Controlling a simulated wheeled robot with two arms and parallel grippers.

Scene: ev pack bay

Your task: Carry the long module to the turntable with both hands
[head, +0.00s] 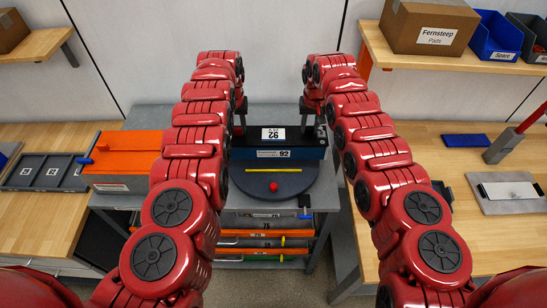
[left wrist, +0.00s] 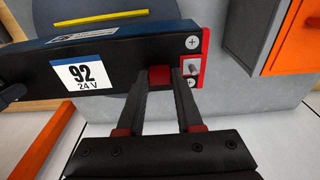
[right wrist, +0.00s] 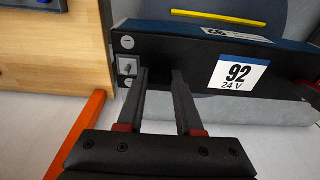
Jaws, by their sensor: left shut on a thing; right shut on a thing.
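The long module (head: 252,142) is a black bar with a blue side and "92" labels, lying level across the head view. It overlaps the back part of the round dark turntable (head: 250,186), but I cannot tell whether it touches it. My left gripper (head: 241,128) is shut on the module near its left end, with a red piece between the fingers in the left wrist view (left wrist: 161,77). My right gripper (head: 304,125) is shut on it near the other end; the fingers also show in the right wrist view (right wrist: 160,80). The grasp points are partly hidden in the head view.
A yellow strip (head: 252,170) and a red knob (head: 273,187) are on the turntable. An orange-topped box (head: 125,150) and a dark tray (head: 45,172) stand on the left. On the right bench are a blue pad (head: 466,141) and a grey plate (head: 508,193).

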